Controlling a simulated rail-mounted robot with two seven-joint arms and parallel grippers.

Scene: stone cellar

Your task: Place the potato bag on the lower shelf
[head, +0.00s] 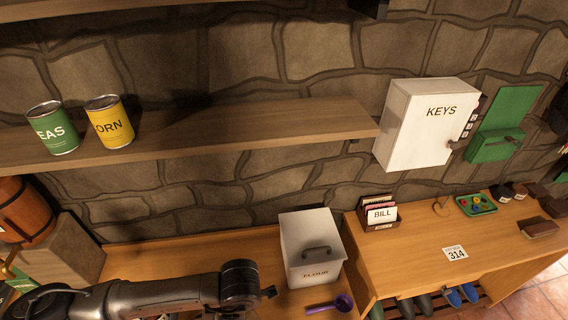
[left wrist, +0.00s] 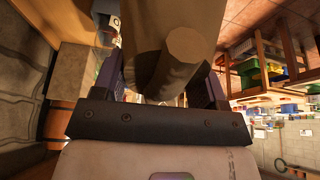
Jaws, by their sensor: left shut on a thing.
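My left gripper (left wrist: 163,88) shows in the left wrist view, its two dark fingers on either side of a tan, sack-like thing with a round stub end. I take this as the potato bag (left wrist: 150,22); no label shows, and its far part is cut off by the picture edge. In the head view, my left arm reaches in at the bottom left, and neither the held bag nor the fingers can be made out. The lower shelf (head: 240,122) is a wooden board on the stone wall. My right gripper is not in view.
A green peas can (head: 53,128) and yellow corn can (head: 109,122) stand at the shelf's left; its middle and right are clear. An upper shelf (head: 90,8) is above. A white keys box (head: 425,120) hangs near the right end. A flour bin (head: 310,247) stands below.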

